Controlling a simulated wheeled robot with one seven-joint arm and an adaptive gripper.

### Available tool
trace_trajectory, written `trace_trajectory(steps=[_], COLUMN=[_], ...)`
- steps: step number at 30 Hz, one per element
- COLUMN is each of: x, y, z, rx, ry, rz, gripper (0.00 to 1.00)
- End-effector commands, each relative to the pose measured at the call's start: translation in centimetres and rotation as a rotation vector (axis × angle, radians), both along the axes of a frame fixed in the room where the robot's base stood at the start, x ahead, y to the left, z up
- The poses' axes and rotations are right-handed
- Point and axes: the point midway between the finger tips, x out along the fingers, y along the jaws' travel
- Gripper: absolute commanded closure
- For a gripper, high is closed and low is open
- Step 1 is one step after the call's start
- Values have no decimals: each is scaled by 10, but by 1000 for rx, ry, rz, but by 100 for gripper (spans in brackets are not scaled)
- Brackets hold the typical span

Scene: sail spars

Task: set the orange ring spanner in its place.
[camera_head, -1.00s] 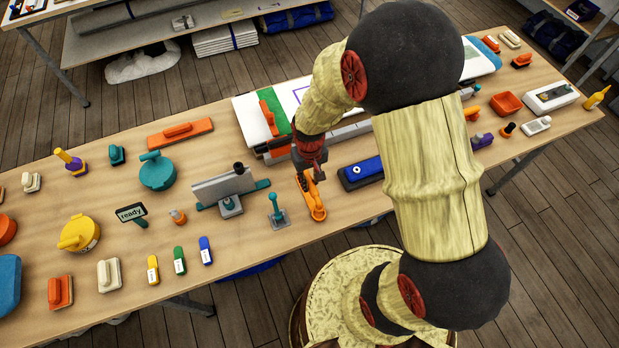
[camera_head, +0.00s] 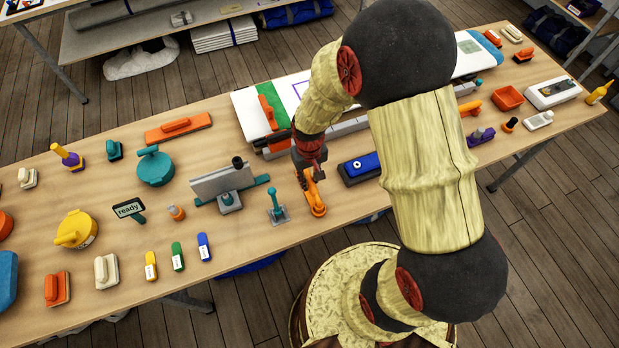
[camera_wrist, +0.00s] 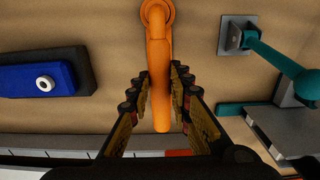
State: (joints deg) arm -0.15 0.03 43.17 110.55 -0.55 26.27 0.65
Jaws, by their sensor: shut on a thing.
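The orange ring spanner (camera_head: 315,199) is at the near edge of the workbench, left of a black block with a blue top. In the wrist view its shaft (camera_wrist: 157,62) runs down from the ring end at the top edge to between my fingers. My gripper (camera_head: 309,179) points down over the spanner's far end. In the wrist view my gripper (camera_wrist: 157,90) has one finger on each side of the shaft and is shut on it. Whether the spanner touches the bench is unclear. I cannot tell which spot is its place.
A teal post on a grey plate (camera_head: 277,207) stands close to the left of the spanner. The black block with the blue top (camera_head: 360,168) is to its right. A grey upright plate on a teal base (camera_head: 222,182) stands farther left. A white and green board (camera_head: 247,113) lies behind.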

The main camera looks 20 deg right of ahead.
Motion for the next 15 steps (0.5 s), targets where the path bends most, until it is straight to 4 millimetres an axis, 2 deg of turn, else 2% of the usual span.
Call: trace_trajectory(steps=[15], x=[0], y=[0], z=[-9], rx=[0], ry=[-1], rz=[0], gripper=[100])
